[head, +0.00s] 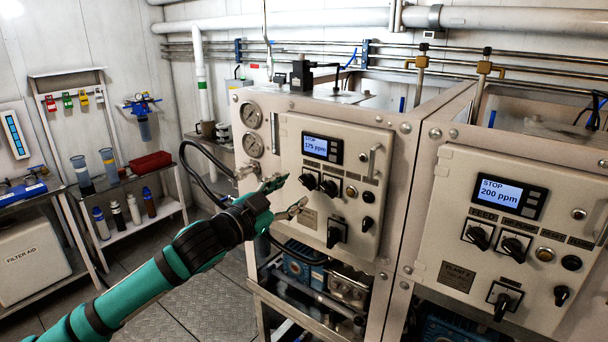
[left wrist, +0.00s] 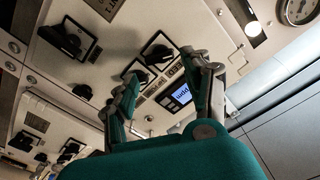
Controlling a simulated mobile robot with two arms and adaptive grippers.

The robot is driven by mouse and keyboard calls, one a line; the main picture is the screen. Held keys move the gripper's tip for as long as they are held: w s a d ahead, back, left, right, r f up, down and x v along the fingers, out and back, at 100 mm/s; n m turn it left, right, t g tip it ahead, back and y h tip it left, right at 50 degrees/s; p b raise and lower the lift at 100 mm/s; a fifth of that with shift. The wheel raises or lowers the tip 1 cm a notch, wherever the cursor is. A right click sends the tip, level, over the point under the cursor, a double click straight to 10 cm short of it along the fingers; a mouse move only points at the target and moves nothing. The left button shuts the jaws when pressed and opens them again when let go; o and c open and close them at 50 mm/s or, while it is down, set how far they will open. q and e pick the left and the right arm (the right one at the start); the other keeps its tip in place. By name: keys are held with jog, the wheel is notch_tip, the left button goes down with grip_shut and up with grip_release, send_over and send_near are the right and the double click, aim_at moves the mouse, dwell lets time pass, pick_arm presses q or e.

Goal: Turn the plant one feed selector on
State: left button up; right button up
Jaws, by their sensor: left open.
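The feed selector (head: 309,181) appears to be the left black knob of the pair below the display. Its exact angle is hard to read. My left gripper (head: 294,192) is open and empty in front of the panel's left part, its fingertips just left of and below that knob, with no clear contact.
A second black knob (head: 330,186) is close right of the feed selector, with a larger knob (head: 337,231) below. Pressure gauges (head: 251,115) and fittings stand left of the panel. The plant two panel (head: 452,177) is at right. A shelf (head: 137,177) with bottles stands at left.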

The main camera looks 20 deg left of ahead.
aim_at(305, 183)
pick_arm(q)
jog(key=p+x, duration=0.1)
jog(key=x, duration=0.3)
jog(key=shift+w+d+r, duration=0.1)
jog(key=shift+w+r, duration=0.05)
jog(key=shift+w+d, duration=0.2)
jog(key=shift+w, duration=0.4)
jog(key=shift+c, duration=0.5)
jog(key=c, duration=0.8)
